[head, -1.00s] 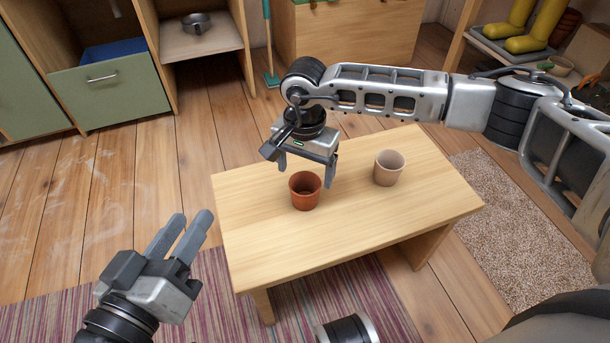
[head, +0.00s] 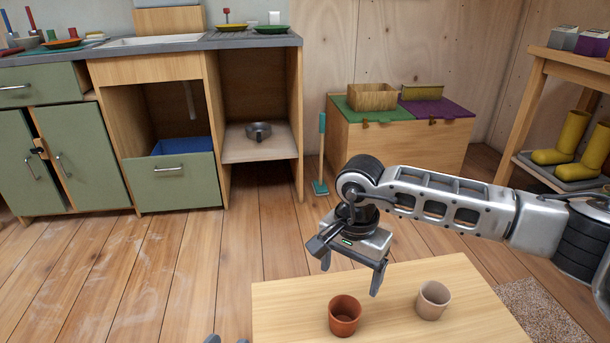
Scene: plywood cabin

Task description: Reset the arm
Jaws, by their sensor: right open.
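My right gripper (head: 351,273) is open and empty, its fingers pointing down above the back part of the wooden table. An orange-brown pot (head: 344,317) stands upright on the table below the gripper, apart from the fingers. A pale beige pot (head: 433,301) stands upright to the right of it. My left gripper (head: 227,339) shows only as small grey fingertips at the bottom edge, left of the table. The rest of it is out of frame.
The table (head: 285,312) is cut off at the bottom. Behind are a green-fronted kitchen unit (head: 172,182) with a metal pan (head: 258,131), a teal broom (head: 321,160), a wooden chest (head: 400,148) and a shelf with yellow boots (head: 572,135). The floor at left is clear.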

